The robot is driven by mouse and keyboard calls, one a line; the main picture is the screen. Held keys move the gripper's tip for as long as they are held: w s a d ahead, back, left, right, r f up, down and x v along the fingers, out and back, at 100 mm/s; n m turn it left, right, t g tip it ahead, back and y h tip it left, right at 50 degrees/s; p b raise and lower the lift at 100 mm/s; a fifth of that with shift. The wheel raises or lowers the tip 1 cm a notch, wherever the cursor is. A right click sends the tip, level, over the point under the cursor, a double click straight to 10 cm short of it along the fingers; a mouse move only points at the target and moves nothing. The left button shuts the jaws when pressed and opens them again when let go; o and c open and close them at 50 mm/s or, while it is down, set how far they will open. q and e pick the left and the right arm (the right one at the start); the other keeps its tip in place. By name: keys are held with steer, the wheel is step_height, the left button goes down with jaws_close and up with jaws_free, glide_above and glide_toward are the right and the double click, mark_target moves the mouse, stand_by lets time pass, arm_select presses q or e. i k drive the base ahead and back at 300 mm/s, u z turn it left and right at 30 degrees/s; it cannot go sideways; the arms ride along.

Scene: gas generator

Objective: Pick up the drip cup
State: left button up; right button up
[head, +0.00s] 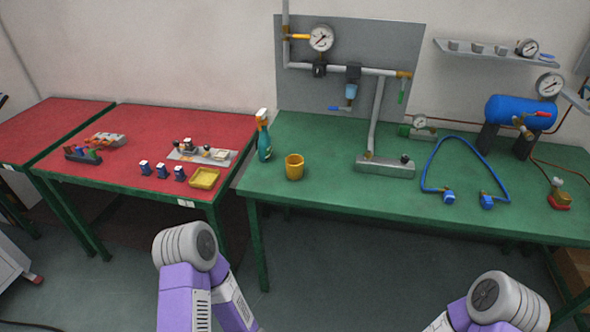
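The drip cup is most likely the yellow-orange cup (294,168), standing upright near the left front of the green table (330,205). A teal spray bottle (264,138) stands just behind it to the left. My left arm shows at the lower left and my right arm at the lower right, both in front of the tables and apart from the cup. Neither gripper's fingers can be seen in the head view.
A red table (120,180) on the left holds a yellow tray (204,178) and several small bottles. A pipe panel (400,50) with a gauge stands behind the green table. A blue hose (434,158) and a blue tank (520,112) are at right.

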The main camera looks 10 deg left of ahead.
mark_target(294, 163)
steer(key=z, duration=0.25)
steer(key=k, duration=0.35)
steer(key=z, duration=0.95)
steer(key=i, duration=0.35)
steer(key=u, duration=1.25)
steer(key=i, duration=1)
steer(key=u, duration=1)
